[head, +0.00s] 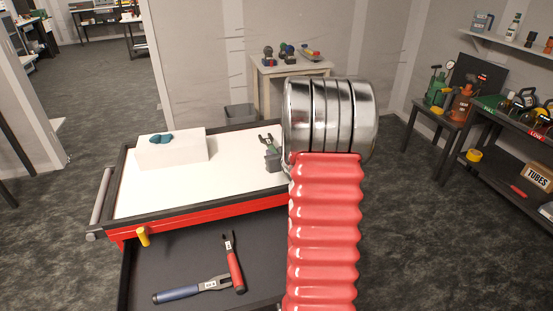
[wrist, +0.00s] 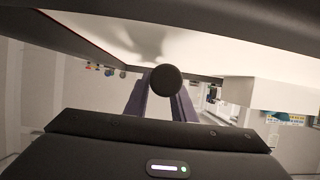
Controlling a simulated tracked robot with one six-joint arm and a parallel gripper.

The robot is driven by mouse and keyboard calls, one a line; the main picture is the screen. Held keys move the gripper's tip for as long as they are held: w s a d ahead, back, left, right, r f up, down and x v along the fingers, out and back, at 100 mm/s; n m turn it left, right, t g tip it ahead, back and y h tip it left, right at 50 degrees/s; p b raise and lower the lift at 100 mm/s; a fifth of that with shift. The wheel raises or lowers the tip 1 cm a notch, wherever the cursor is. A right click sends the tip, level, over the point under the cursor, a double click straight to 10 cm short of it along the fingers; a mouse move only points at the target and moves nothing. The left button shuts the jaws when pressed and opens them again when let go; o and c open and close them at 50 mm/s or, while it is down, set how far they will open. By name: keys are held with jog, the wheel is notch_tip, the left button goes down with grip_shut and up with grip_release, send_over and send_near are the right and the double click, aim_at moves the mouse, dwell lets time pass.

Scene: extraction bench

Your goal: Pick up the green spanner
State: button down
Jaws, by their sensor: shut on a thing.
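The green spanner (head: 268,141) shows in the head view just left of my arm's silver joint, its open jaws upward and away from me. My gripper (head: 273,161) shows there as grey fingers below the jaws, partly hidden by the arm. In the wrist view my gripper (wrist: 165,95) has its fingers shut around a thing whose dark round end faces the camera. I take it for the spanner's handle end; the green part is hidden there. The white bench top is close by. I cannot tell whether the spanner touches it.
A white block (head: 172,152) with a teal object (head: 160,138) on it stands at the left of the bench top (head: 225,185). A blue spanner (head: 190,290) and a red spanner (head: 234,265) lie in the dark drawer in front. A table (head: 292,69) stands behind.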

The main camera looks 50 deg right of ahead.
aim_at(275, 152)
notch_tip(275, 152, up, 8)
jog(key=shift+f, duration=0.2)
dwell(0.6)
